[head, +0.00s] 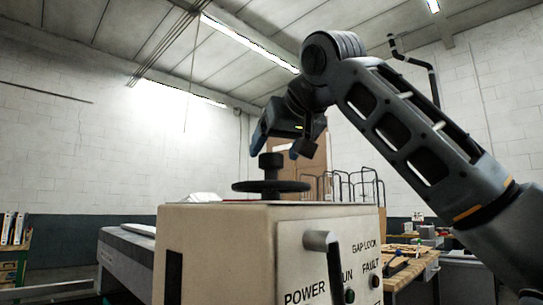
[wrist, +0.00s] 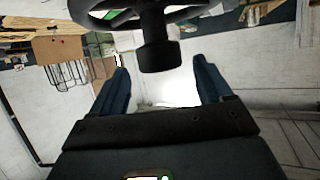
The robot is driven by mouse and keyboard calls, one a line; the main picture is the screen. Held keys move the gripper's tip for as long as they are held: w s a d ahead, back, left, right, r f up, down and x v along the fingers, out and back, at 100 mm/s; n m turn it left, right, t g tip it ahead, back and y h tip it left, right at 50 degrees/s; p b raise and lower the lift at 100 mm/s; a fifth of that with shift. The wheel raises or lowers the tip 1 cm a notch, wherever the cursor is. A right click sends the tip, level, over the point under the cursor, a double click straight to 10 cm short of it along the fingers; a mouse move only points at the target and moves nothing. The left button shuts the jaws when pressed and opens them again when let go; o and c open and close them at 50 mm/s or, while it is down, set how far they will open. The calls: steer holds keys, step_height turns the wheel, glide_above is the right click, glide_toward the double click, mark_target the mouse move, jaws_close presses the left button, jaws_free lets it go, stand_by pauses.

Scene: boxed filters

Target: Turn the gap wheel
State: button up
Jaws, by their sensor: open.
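The gap wheel (head: 256,187) is a dark handwheel lying flat on top of a beige cabinet (head: 222,235) in the head view. A short dark knob (head: 271,161) stands up from it. In the wrist view the wheel's rim (wrist: 192,13) and spokes show at the top, with the knob (wrist: 158,50) pointing down towards my fingers. My gripper (head: 278,147) is above the wheel in the head view. Its blue fingers are open and empty in the wrist view (wrist: 160,75), spread to either side of the knob's end, with no visible contact.
The cabinet's front has a lever handle (head: 321,241) and labels including POWER, GAP LOCK and FAULT. A wooden workbench (head: 415,270) stands at the right, with wire racks (head: 350,187) behind. A grey machine (head: 125,262) lies at the left. Air around the wheel looks clear.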

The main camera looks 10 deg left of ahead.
steer(key=shift+x, duration=1.8)
steer(key=c, duration=1.4)
steer(key=shift+p, duration=0.35)
steer(key=shift+r+n+y+p, duration=0.15)
steer(key=shift+n+y+p, duration=0.25)
steer(key=shift+y+p, duration=0.1)
